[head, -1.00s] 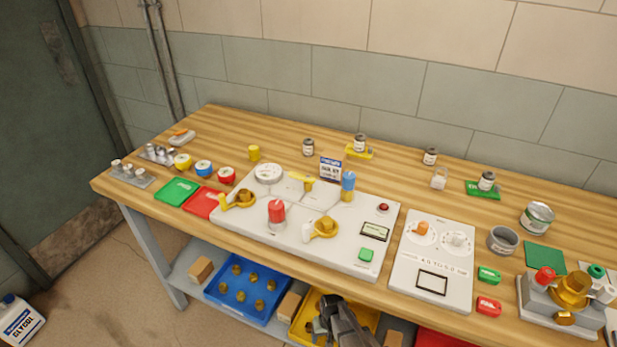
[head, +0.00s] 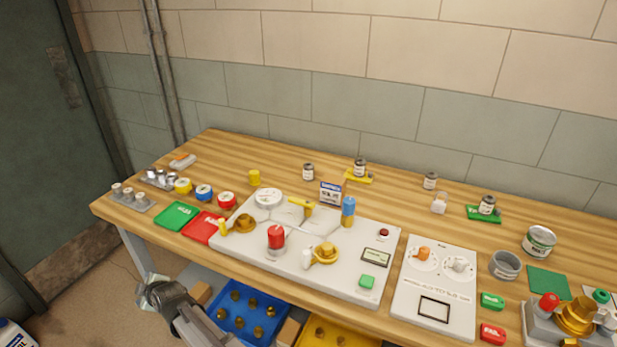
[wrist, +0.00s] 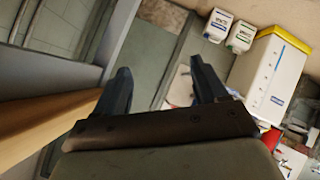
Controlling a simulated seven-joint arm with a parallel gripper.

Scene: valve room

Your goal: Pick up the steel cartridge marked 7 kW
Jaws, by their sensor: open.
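Several small steel cylinders stand at the far left end of the bench. Some are in a front grey rack (head: 131,203) and others in a second rack (head: 160,181) just behind it. They look like cartridges, but their markings are too small to read, so I cannot tell which is 7 kW. My gripper (head: 150,284) is low in front of the bench's left part, below the top and apart from the racks. In the wrist view my gripper (wrist: 164,84) is open with nothing between its fingers; no cartridge shows there.
The wooden bench (head: 225,150) has bare room at its back left. Yellow, blue and red rolls, a green pad (head: 177,215) and a red pad (head: 201,228) lie near the racks. A blue bin (head: 240,310) sits below. A white box (wrist: 270,75) shows in the wrist view.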

